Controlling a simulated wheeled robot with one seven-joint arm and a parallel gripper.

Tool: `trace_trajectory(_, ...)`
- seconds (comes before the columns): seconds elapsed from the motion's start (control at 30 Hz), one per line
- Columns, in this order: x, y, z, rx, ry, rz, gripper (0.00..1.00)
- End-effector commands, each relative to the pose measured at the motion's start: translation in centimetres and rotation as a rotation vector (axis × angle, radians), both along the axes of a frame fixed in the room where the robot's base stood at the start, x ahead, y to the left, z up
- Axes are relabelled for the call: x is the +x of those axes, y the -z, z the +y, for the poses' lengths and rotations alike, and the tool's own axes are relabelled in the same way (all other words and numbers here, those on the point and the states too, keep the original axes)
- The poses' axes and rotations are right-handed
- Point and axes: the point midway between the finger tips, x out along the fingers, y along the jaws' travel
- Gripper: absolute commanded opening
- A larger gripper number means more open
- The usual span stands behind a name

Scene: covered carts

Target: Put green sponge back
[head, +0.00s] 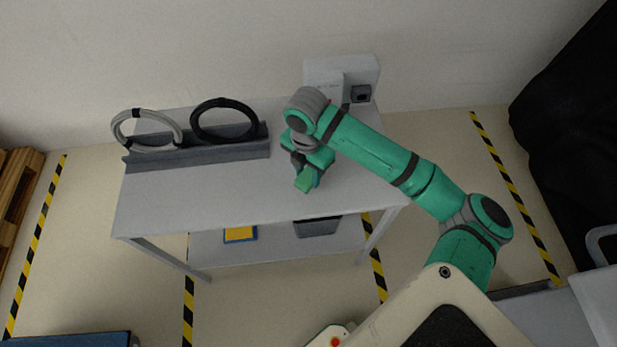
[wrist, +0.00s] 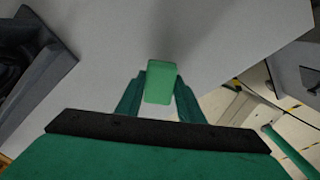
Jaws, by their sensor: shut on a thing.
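The green sponge (head: 305,181) is a small light green block. My gripper (head: 309,172) is shut on it above the grey tabletop of the cart (head: 215,195), right of the middle. In the wrist view the sponge (wrist: 160,82) sits upright between the two dark green fingers of my gripper (wrist: 158,98). The tabletop (wrist: 200,30) lies beyond it. I cannot tell how high the sponge is above the top.
A grey rack (head: 200,155) with a grey ring (head: 146,114) and a black ring (head: 223,103) stands at the back left. A white box-like unit (head: 340,75) stands at the back right. A blue-yellow item (head: 240,234) and a grey bin (head: 318,227) are on the lower shelf. The front left top is clear.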

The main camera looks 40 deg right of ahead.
Motion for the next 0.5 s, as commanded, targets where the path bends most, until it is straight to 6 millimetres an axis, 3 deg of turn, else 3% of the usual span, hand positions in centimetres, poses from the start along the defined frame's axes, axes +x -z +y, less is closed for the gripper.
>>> trace_trajectory(0.13, -0.2, 2.1, -0.1, 0.001, 0.003, 0.002, 0.08)
trace_trajectory(0.37, -0.1, 2.4, -0.1, 0.001, 0.002, 0.001, 0.08)
trace_trajectory(0.4, -0.1, 2.4, -0.1, 0.001, 0.002, 0.001, 0.44)
trace_trajectory(0.43, -0.1, 2.4, -0.1, 0.001, 0.002, 0.001, 0.51)
trace_trajectory(0.5, -0.1, 2.4, -0.1, 0.001, 0.002, 0.001, 0.53)
